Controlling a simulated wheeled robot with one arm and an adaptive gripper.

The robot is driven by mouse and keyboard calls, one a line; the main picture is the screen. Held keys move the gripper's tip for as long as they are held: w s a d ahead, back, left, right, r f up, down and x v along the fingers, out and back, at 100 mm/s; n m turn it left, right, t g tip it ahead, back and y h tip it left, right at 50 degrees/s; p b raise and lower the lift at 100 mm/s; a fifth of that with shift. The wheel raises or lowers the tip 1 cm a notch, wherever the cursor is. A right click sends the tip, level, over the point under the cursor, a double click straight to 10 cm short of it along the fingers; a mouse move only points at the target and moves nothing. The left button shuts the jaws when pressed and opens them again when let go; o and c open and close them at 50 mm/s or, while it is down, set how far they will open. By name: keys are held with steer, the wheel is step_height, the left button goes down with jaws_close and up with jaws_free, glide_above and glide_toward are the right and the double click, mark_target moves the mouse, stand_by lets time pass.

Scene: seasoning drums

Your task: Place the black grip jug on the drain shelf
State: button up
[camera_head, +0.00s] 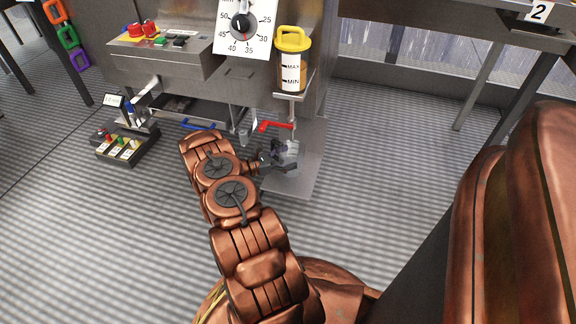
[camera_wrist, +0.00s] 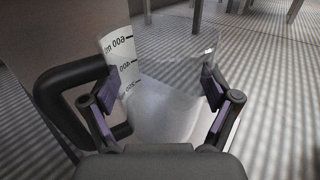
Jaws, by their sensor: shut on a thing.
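The black grip jug (camera_wrist: 160,80) is clear, with dark scale marks and a black handle (camera_wrist: 75,95) on its left in the wrist view. My gripper (camera_wrist: 160,100) has one finger on each side of the jug and is shut on it. In the head view the jug (camera_head: 291,157) is small and partly hidden by my gripper (camera_head: 278,160). It appears over a flat grey plate (camera_head: 303,181), which may be the drain shelf. I cannot tell whether the jug touches the plate.
A red-handled tap (camera_head: 274,126) is just above the jug, under a yellow-capped level container (camera_head: 292,62). A dial (camera_head: 241,25) and a control box (camera_head: 160,50) are on the machine. A small button box (camera_head: 124,146) stands left. The striped floor right of the plate is clear.

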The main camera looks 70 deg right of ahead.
steer(key=shift+f+b, duration=0.6)
steer(key=shift+f, duration=1)
steer(key=shift+f, duration=0.1)
steer(key=o, duration=1)
steer(key=shift+c, duration=0.2)
